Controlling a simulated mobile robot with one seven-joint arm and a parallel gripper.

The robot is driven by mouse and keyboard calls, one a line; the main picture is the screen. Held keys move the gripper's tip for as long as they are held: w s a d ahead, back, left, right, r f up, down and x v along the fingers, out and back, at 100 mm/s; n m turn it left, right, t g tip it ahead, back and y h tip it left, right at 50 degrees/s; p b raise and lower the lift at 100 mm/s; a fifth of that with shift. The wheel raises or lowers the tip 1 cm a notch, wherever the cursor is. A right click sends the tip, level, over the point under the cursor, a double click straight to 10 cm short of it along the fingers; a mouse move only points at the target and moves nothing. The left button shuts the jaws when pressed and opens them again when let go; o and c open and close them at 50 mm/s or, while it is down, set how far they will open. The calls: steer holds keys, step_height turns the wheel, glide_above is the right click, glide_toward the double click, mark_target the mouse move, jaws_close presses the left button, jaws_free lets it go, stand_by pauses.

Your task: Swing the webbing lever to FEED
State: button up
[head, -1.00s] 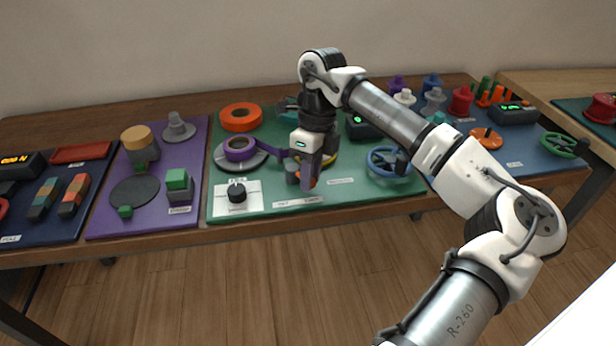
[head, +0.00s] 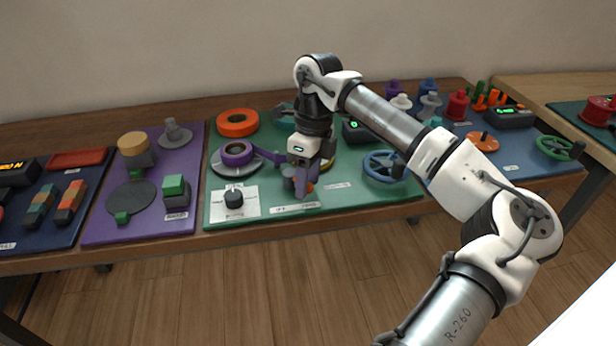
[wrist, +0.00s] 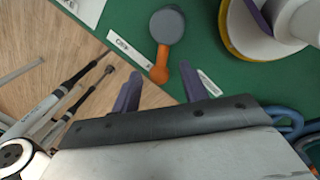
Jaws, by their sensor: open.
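The webbing lever shows in the wrist view as a grey round hub (wrist: 167,27) with an orange handle (wrist: 160,68) pointing toward my gripper. White label strips lie on the green board on both sides of the handle; I cannot read them clearly. My gripper (wrist: 160,80) is open, with one dark purple finger on each side of the handle's end in the picture. I cannot tell whether either finger touches it. In the head view my gripper (head: 303,188) is low over the front of the green board and hides most of the lever; a bit of orange shows beside the fingers.
A black knob (head: 234,198) on a white plate and a purple webbing roll (head: 237,153) stand to the left. A blue handwheel (head: 383,166) stands to the right. The green board's front edge is close to my gripper, with the floor beyond the table edge.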

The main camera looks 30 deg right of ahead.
step_height(320, 180, up, 14)
steer(key=w+d, duration=0.1)
steer(key=d, duration=0.1)
steer(key=shift+w+f, duration=0.2)
steer(key=shift+w, duration=0.15)
